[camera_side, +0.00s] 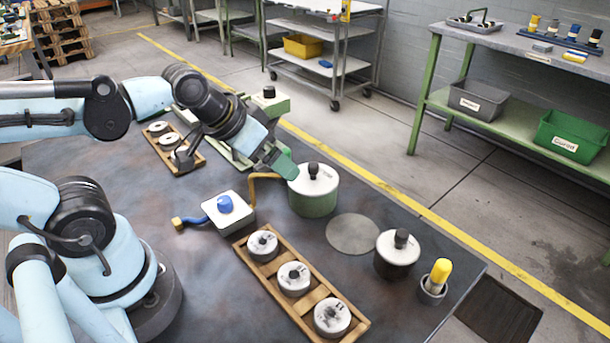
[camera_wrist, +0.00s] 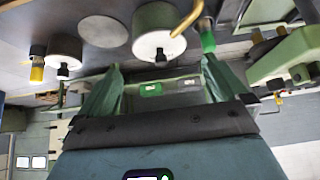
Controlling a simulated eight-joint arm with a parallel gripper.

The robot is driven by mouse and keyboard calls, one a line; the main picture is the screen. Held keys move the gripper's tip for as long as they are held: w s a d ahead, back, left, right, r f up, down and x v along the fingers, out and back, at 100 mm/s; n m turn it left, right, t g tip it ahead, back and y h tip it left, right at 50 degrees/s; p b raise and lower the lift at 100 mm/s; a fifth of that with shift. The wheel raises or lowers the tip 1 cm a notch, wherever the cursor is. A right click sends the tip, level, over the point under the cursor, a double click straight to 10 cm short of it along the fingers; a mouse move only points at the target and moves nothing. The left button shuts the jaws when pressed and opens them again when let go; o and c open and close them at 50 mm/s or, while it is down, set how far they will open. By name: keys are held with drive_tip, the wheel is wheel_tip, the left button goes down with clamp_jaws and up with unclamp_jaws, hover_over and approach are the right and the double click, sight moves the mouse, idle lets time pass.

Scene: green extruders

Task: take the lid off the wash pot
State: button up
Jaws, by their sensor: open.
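A large green pot (camera_side: 314,202) with a white lid (camera_side: 318,179) and black knob stands mid-table. A smaller dark pot (camera_side: 397,268) with a white lid (camera_side: 388,246) and black knob stands to its right. Both lids sit on their pots; I cannot read which is the wash pot. My gripper (camera_side: 280,161), with green fingers, is just left of and above the green pot's lid, apart from its knob. In the wrist view my gripper (camera_wrist: 160,82) has its fingers spread with nothing between them, and the green pot's lid (camera_wrist: 157,42) shows beyond them.
A copper-coloured pipe runs from a white box with a blue knob (camera_side: 225,204) towards the green pot. A wooden rack (camera_side: 276,272) of round pieces lies in front. A bare grey disc (camera_side: 353,234) lies between the pots. A yellow-handled tool (camera_side: 440,272) stands near the table's right edge.

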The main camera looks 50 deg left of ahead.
drive_tip(key=c, duration=0.9)
drive_tip(key=shift+o, duration=0.2)
wheel_tip(320, 180, up, 5)
drive_tip(key=n+g, duration=0.7)
drive_tip(key=n, duration=2)
hover_over(313, 164)
drive_tip(key=shift+f, duration=5.95)
